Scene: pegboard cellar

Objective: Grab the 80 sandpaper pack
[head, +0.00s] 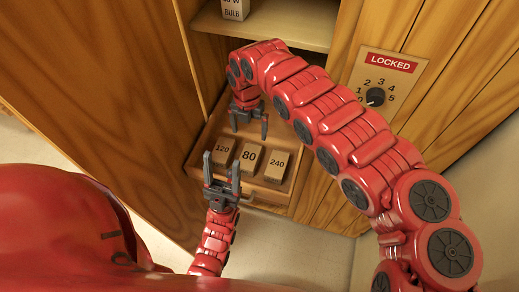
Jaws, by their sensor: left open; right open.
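The 80 sandpaper pack (250,157) stands in an open wooden drawer (207,139), between the 120 pack (223,149) on its left and the 240 pack (276,165) on its right. My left gripper (221,164) is open and empty, low at the drawer's front, its fingers pointing up in front of the 120 and 80 packs. My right gripper (249,125) is open and empty, pointing down above the back of the drawer, behind the packs. Neither gripper holds a pack.
A shelf (281,26) above the drawer holds a bulb box (235,9). A red LOCKED sign (391,62) and a numbered dial (376,97) are on the cabinet front at right. Wooden panels stand on both sides. Pale floor is clear below the drawer.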

